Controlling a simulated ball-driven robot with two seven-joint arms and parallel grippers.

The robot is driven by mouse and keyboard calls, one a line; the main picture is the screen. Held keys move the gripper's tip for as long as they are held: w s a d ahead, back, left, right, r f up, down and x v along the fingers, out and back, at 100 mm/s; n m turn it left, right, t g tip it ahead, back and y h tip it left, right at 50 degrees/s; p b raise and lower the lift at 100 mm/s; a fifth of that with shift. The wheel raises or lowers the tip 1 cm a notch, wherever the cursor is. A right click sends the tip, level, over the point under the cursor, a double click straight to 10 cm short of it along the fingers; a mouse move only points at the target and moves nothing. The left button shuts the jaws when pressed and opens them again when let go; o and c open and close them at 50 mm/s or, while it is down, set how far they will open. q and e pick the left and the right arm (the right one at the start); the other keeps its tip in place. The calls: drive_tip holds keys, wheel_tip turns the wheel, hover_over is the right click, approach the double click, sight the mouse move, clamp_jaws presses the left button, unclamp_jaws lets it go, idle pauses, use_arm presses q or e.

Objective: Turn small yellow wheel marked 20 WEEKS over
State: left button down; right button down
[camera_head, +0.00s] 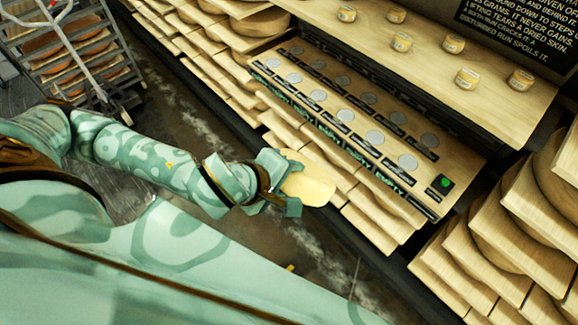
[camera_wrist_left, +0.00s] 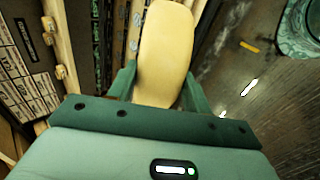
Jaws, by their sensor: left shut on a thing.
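A pale yellow wheel (camera_head: 311,184) is held by my left gripper (camera_head: 285,185), out in front of the shelves and above the floor. Its mark cannot be read in either view. In the left wrist view the wheel (camera_wrist_left: 166,45) stands lengthwise between the two green fingers of my left gripper (camera_wrist_left: 160,88), its rounded rim toward the camera. The fingers are shut on its sides, and its lower end is partly hidden by the gripper. My right gripper is not in view.
A sloped wooden board (camera_head: 350,110) holds rows of grey discs, dark labels and a green light (camera_head: 445,182). Several small yellow tubs (camera_head: 467,77) stand on the shelf above. Plank shelves with big wheels lie at right (camera_head: 500,235). A wheeled rack (camera_head: 65,55) stands upper left.

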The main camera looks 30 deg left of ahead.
use_arm(q)
drive_tip(key=shift+s+a+f+t+b, duration=0.15)
drive_tip(key=shift+s+f+t+b, duration=0.3)
drive_tip(key=shift+t, duration=0.35)
drive_tip(key=shift+s+f+t+h+b, duration=0.25)
drive_tip(key=shift+f+t+h+b, duration=0.2)
drive_tip(key=shift+t+b, duration=0.2)
drive_tip(key=f+t+b, duration=0.1)
drive_tip(key=t+b, duration=0.1)
drive_tip(key=b, duration=0.1)
drive_tip(key=f+t+h+b, duration=0.1)
drive_tip(key=t+b, duration=0.1)
drive_tip(key=b, duration=0.2)
drive_tip(key=f+t+b, duration=0.1)
drive_tip(key=t+b, duration=0.1)
drive_tip(key=b, duration=0.2)
drive_tip(key=shift+s+a+f+h, duration=0.1)
drive_tip(key=shift+s+a+h, duration=0.1)
drive_tip(key=shift+s+h, duration=0.2)
